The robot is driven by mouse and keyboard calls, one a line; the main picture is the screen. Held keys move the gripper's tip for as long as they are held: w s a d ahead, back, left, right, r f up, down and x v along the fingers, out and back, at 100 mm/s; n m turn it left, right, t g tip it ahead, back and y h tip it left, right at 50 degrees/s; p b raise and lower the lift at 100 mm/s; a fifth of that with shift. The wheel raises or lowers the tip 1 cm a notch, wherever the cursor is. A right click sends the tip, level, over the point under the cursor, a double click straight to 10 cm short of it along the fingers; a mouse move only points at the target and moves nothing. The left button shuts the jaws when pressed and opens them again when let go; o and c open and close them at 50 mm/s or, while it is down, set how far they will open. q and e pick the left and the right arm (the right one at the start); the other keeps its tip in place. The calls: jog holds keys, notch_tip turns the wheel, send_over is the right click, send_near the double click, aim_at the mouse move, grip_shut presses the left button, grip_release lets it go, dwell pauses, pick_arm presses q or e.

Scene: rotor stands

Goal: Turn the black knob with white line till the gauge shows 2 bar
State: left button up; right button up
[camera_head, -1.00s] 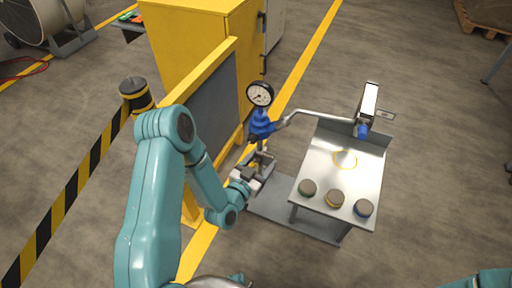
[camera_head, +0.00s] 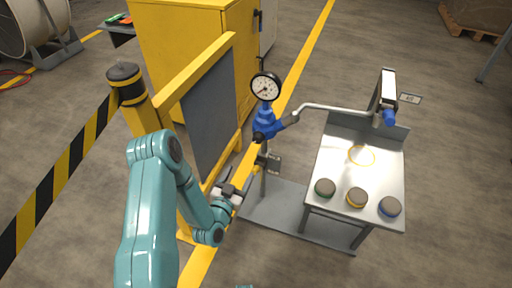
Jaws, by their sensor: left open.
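A round white gauge (camera_head: 266,86) with a black rim sits on top of a blue regulator body (camera_head: 265,118) on a post. Its needle is too small to read surely. A small dark part at the lower front of the blue body looks like the black knob (camera_head: 258,137); I cannot make out its white line. My left gripper (camera_head: 238,182) is open and empty, below and a little left of the knob, apart from it. My right gripper is out of view.
A grey pipe runs right from the regulator to a metal table (camera_head: 334,168) with several round dark-topped pucks.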

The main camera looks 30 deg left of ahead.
aim_at(256, 142)
pick_arm(q)
jog(key=b+x, duration=0.3)
jog(key=x, duration=1.3)
jog(key=shift+w, duration=0.1)
jog(key=c, duration=1.1)
